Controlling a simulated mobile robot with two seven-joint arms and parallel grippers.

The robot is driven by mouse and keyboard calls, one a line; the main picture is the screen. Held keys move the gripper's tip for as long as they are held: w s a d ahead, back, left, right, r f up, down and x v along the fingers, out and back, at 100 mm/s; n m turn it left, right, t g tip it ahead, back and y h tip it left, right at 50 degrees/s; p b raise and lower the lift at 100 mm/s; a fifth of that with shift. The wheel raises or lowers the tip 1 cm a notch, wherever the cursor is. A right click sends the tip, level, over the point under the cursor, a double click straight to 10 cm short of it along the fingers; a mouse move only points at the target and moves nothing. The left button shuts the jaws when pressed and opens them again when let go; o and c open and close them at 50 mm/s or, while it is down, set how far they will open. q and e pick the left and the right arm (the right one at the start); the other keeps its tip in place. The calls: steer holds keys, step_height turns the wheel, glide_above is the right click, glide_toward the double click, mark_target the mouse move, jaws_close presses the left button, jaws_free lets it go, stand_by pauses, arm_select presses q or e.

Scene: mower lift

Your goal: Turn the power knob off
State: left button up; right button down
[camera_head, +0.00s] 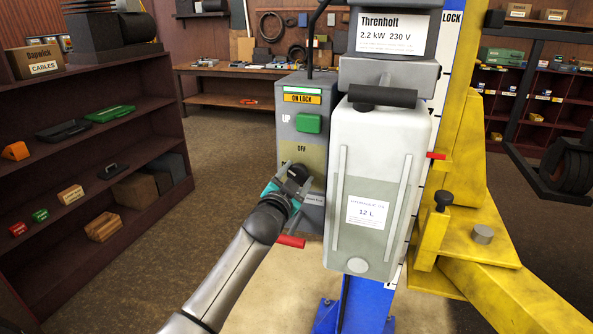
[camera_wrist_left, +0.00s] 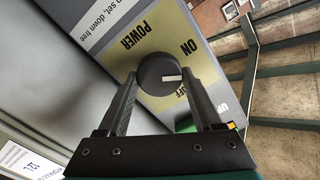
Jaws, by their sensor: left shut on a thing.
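The power knob (camera_wrist_left: 152,72) is round and black with a white pointer mark, on a yellow plate (camera_wrist_left: 200,68) marked POWER, ON and OFF. In the left wrist view its mark points to the right, between the ON and OFF lettering, with part of OFF hidden by a finger. My left gripper (camera_head: 296,174) is at the lower part of the grey control box (camera_head: 288,105), its fingers shut on the knob from both sides. In the head view the gripper hides most of the knob. My right gripper is not in view.
A green UP button (camera_head: 308,123) sits above the plate. A pale fluid tank (camera_head: 377,150) stands close on the right, before the blue column and yellow lift arm (camera_head: 465,160). A red lever (camera_head: 290,241) is just below my gripper. Shelves (camera_head: 160,110) stand left.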

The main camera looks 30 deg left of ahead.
arm_select(q)
steer(key=m+p, duration=0.1)
steer(key=m, duration=0.4)
steer(key=shift+d+f+m, duration=0.1)
steer(key=shift+m, duration=0.2)
steer(key=m, duration=0.5)
steer(key=shift+f+m+p, duration=0.15)
steer(key=shift+m+p, duration=0.15)
steer(key=shift+p, duration=0.1)
steer(key=shift+m, duration=0.3)
steer(key=o, duration=1.4)
steer(key=v, duration=1.5)
steer(key=shift+s, duration=0.15)
